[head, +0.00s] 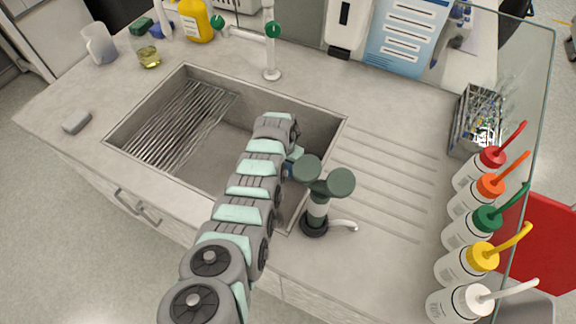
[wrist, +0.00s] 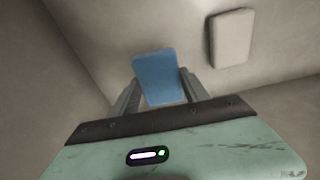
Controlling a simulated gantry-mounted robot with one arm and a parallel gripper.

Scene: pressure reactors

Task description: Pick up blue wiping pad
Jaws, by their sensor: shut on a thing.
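The blue wiping pad (wrist: 157,79) is a flat blue rectangle in the wrist view. My gripper (wrist: 158,88) is shut on it, with one grey finger at each side and the pad standing out past the fingertips. In the head view my gripper is over the right part of the sink, mostly hidden behind my arm and a green-headed fixture. A small bit of blue (head: 288,170) shows there beside my arm. Whether the pad touches the sink surface cannot be told.
A pale pad (wrist: 231,38) lies to the right of the blue one. The sink (head: 228,140) has raised walls and a wire rack (head: 185,125). A green-headed tap fixture (head: 318,200) stands close to my gripper. Several wash bottles (head: 466,228) line the right side.

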